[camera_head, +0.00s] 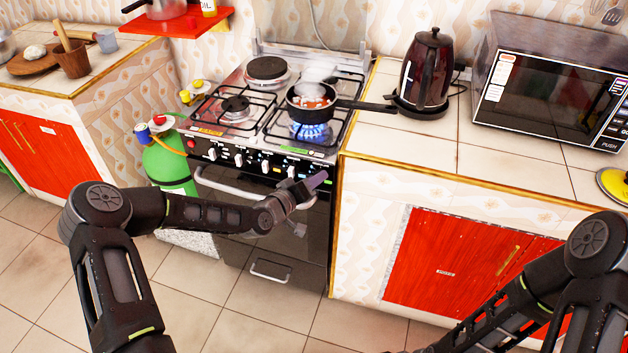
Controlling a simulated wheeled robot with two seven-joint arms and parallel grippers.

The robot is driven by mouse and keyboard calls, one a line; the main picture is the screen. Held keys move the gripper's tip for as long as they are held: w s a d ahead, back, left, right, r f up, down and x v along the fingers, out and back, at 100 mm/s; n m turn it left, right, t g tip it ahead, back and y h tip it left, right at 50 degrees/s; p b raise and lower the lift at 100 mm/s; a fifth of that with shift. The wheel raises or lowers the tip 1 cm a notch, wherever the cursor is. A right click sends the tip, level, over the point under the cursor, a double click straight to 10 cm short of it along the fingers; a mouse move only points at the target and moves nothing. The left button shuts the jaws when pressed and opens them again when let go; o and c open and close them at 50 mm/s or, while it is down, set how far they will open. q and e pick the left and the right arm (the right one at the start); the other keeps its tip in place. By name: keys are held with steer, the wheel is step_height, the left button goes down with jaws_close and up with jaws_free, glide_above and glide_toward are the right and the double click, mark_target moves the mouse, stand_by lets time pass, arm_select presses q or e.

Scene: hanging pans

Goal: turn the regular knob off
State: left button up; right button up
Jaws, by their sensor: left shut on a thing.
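The gas stove (262,181) stands left of centre, with a row of knobs (239,159) along its front panel. A blue flame (311,131) burns under a black frying pan (312,100) on the front right burner. My left gripper (318,180) is at the right end of the knob row, its purple fingertips shut on a knob there. The gripper hides most of that knob, so its angle cannot be read. My right arm enters at the lower right; its gripper is out of the picture.
The pan's handle points right, toward a dark kettle (426,72) on the counter. A microwave (551,84) stands further right. A green gas cylinder (167,163) stands left of the stove. An oven handle (228,184) juts out below the knobs. The floor in front is clear.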

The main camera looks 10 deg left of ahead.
arm_select(q)
jaws_close()
stand_by(0.4)
steer(key=shift+d+f+m+t+y+b, duration=0.2)
steer(key=shift+m+t+y+b, duration=0.3)
steer(key=shift+m+y+b, duration=1.95)
steer(key=shift+d+f+m+t+y+b, duration=0.1)
steer(key=shift+d+m+t+y+b, duration=0.7)
steer(key=shift+m, duration=3.3)
steer(key=shift+a+f+m+t+y+b, duration=0.15)
steer(key=shift+m+y+b, duration=0.9)
steer(key=shift+m+y, duration=1.65)
steer(key=shift+a+m+h, duration=0.1)
steer(key=shift+m+h, duration=0.45)
steer(key=shift+m, duration=0.1)
